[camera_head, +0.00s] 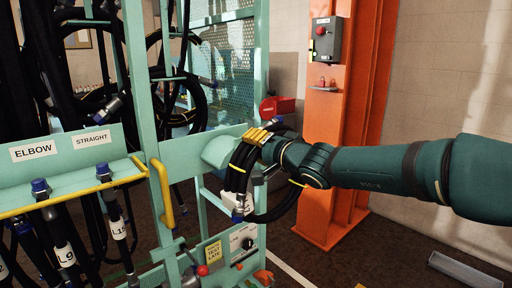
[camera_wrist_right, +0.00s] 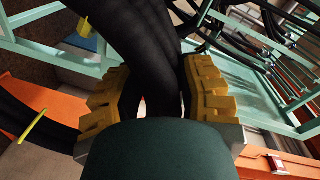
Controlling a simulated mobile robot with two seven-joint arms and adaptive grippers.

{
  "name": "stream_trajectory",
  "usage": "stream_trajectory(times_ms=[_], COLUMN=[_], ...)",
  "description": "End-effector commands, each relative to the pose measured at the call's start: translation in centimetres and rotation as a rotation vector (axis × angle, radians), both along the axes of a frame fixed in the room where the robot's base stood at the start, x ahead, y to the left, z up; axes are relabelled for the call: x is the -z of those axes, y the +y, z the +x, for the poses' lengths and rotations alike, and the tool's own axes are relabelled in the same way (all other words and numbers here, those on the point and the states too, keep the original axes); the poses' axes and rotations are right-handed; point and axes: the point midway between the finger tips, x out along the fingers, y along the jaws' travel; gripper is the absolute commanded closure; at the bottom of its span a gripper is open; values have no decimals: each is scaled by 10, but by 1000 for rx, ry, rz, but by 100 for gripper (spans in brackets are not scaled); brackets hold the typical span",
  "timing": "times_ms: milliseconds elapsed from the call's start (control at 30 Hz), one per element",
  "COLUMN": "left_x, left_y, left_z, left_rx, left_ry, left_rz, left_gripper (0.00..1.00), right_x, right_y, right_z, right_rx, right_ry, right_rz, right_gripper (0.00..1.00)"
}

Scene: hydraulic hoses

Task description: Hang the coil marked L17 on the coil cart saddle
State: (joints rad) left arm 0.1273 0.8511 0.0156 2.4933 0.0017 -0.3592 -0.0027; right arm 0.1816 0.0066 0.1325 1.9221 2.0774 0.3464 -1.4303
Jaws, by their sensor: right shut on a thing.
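The coil (camera_head: 240,178) is a loop of black hose with yellow ties and a white tag (camera_head: 238,203) whose marking I cannot read. My right gripper (camera_head: 258,136) has yellow ribbed fingers shut on the top of the coil. The coil hangs down from it. In the right wrist view, the black hose strands (camera_wrist_right: 150,55) run between the two fingers of the right gripper (camera_wrist_right: 160,95). The pale green rounded saddle (camera_head: 219,153) on the cart is just left of the coil; I cannot tell whether they touch. My left gripper is out of view.
The green cart frame (camera_head: 150,130) stands left, with black hoses and a yellow handle (camera_head: 162,193). Labelled racks "ELBOW" (camera_head: 34,151) and "STRAIGHT" (camera_head: 92,139) hold tagged hoses. An orange column (camera_head: 345,130) stands behind my right arm. A lever with a red knob (camera_head: 202,270) sits below.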

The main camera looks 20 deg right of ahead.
Motion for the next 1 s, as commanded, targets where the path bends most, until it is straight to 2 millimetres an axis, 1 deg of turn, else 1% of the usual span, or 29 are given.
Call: stream_trajectory(times_ms=[33,1000], left_x=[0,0], left_y=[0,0], left_z=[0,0], left_rx=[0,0], left_ry=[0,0], left_rz=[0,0], left_gripper=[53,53], right_x=[-4,-1], right_y=[2,16], right_z=[1,42], right_rx=[-3,-3], right_ry=[-8,-8], right_rz=[-1,0], right_gripper=[100,100])
